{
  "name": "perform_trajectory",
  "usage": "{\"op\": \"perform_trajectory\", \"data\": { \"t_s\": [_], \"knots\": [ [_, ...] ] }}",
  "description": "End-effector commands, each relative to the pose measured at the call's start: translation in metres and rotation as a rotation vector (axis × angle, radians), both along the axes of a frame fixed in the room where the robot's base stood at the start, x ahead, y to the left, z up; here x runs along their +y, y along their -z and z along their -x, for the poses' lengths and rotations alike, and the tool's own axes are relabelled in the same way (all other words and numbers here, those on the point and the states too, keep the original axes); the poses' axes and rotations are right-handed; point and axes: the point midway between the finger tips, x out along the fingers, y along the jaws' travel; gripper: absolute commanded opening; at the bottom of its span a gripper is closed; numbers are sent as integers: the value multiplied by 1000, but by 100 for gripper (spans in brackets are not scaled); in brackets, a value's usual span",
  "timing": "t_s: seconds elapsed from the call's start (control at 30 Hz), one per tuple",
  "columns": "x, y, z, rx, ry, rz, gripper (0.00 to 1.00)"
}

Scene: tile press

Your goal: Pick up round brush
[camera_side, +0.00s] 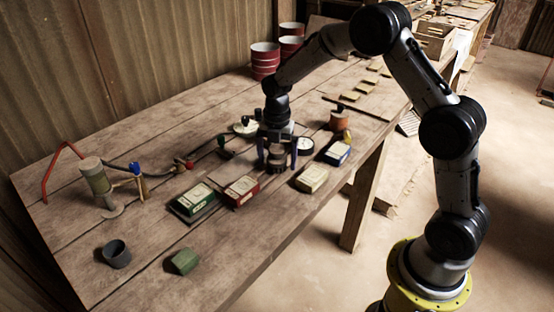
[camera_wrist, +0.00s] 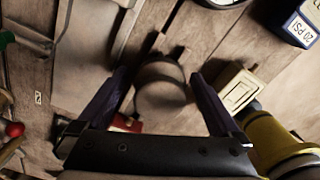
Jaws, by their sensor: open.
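My gripper (camera_side: 278,166) points down, low over the wooden bench, with its two fingers apart. A rounded grey-brown thing with a dark band, apparently the round brush (camera_side: 277,153), stands between the fingers. In the wrist view, the brush (camera_wrist: 160,92) sits between the two purple fingers of my gripper (camera_wrist: 160,76), with a visible gap on each side. The brush's lower part is hard to make out in the side view.
A red box (camera_side: 241,190) and green box (camera_side: 194,199) lie left of my gripper; a cream box (camera_side: 311,179) and blue box (camera_side: 337,153) lie right. A round gauge (camera_side: 305,145) is close by on the right. Bench space is clear around the dark cup (camera_side: 117,254).

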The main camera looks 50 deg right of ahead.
Motion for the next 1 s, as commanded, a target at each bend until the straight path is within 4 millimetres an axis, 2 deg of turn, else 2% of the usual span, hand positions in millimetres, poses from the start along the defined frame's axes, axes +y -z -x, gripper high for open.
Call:
{"op": "perform_trajectory", "data": {
  "t_s": [0.07, 0.5, 0.57, 0.83, 1.0],
  "knots": [
    [0, 0, 0, 0, 0, 0, 100],
    [0, -1, 0, 0, 0, 0, 23],
    [0, -1, 0, 0, 0, 0, 14],
    [0, -2, -1, -1, 0, 0, 13],
    [0, -12, -1, -4, 0, 0, 13]
  ]
}}
